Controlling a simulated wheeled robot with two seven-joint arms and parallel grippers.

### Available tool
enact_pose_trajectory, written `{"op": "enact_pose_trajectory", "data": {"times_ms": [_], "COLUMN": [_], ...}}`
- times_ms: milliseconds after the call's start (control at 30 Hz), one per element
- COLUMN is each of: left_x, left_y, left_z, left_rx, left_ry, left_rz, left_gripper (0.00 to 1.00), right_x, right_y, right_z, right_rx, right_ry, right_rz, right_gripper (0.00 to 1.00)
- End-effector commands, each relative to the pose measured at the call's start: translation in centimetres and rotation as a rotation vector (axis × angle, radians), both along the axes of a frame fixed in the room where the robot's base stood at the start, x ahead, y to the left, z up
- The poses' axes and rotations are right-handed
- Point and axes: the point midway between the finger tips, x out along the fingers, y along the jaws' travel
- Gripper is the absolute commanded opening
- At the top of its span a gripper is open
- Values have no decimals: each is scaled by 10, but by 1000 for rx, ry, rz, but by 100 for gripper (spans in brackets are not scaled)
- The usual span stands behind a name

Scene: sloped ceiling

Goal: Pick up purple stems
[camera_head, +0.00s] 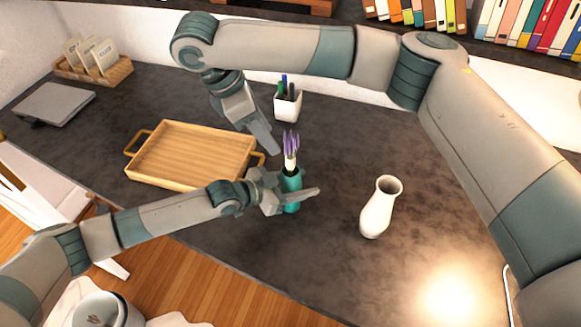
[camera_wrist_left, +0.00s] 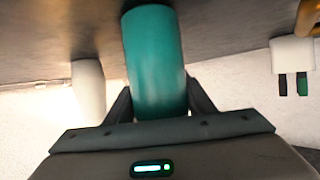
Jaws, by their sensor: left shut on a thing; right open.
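The purple stems (camera_head: 291,141) stand upright out of a teal vase (camera_head: 292,188), with a pale section just below the purple tops. My left gripper (camera_head: 291,197) is shut around the body of the teal vase. In the left wrist view the teal vase (camera_wrist_left: 154,65) fills the space between the two fingers; the stems do not show there. My right gripper (camera_head: 266,140) is open and empty, pointing down just left of the purple tops and apart from them as far as I can see.
A white vase (camera_head: 380,207) stands to the right on the dark desk (camera_head: 335,150). A wooden tray (camera_head: 190,154) lies to the left. A white pen cup (camera_head: 288,104) stands behind. A closed laptop (camera_head: 54,103) and a card holder (camera_head: 93,67) are at the far left.

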Motion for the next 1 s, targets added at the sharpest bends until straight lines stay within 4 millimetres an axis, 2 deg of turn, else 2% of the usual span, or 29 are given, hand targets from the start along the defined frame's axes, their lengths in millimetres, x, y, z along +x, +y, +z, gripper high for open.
{"op": "enact_pose_trajectory", "data": {"times_ms": [367, 800, 1000], "left_x": [0, 0, 0], "left_y": [0, 0, 0], "left_z": [0, 0, 0], "left_rx": [0, 0, 0], "left_ry": [0, 0, 0], "left_rz": [0, -1, 0], "left_gripper": [20, 20, 20], "right_x": [0, 7, 9], "right_y": [-1, -22, -25], "right_z": [-4, -53, -62], "right_rx": [2, 2, 4], "right_ry": [2, 3, 1], "right_rz": [1, 0, 1], "right_gripper": [43, 43, 43]}}
